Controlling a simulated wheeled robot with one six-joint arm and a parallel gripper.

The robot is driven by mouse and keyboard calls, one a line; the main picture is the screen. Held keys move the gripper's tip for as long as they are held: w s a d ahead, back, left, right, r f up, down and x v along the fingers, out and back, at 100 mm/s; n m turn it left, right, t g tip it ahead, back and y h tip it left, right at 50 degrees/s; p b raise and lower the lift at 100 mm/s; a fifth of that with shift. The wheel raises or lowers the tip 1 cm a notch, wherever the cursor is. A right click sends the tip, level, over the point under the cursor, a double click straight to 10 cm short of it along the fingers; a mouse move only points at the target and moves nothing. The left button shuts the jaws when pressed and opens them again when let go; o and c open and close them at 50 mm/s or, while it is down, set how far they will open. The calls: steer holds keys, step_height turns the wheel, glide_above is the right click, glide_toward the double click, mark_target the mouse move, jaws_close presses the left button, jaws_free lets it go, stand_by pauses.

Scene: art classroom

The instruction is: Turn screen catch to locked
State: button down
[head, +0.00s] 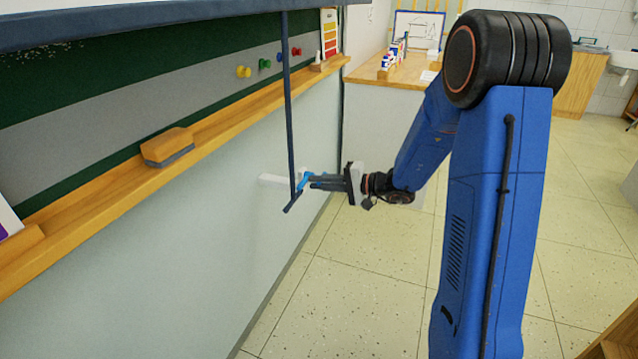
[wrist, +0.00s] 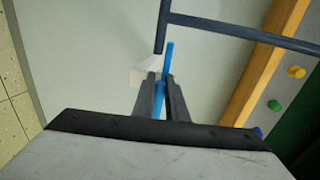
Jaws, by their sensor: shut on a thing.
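The screen catch shows as a blue lever (head: 304,178) beside a white block (head: 270,179) on the pale wall panel below the wooden ledge. The lever also shows in the wrist view (wrist: 169,55), with the white block (wrist: 143,75) just left of it. My gripper (head: 314,182) reaches in from the right, and its two fingers are shut on the blue lever. In the wrist view my gripper (wrist: 160,98) has the lever between its fingers. A dark pull rod (head: 289,110) hangs down past the catch, its short crossbar (head: 292,202) close to the lever.
The dark screen housing (head: 150,14) runs along the top. The wooden ledge (head: 95,210) holds an eraser (head: 167,147). Coloured magnets (head: 244,72) sit on the board. A wooden counter (head: 408,72) stands behind. The tiled floor (head: 350,300) right of the panel is clear.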

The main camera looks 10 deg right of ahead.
steer(key=shift+w+d+r, duration=0.1)
steer(key=shift+w+d, duration=0.2)
steer(key=shift+w, duration=0.05)
steer(key=c, duration=1.8)
jaws_free()
steer(key=shift+o, duration=0.2)
steer(key=v, duration=1.7)
steer(key=shift+s, duration=0.2)
steer(key=shift+d, duration=0.1)
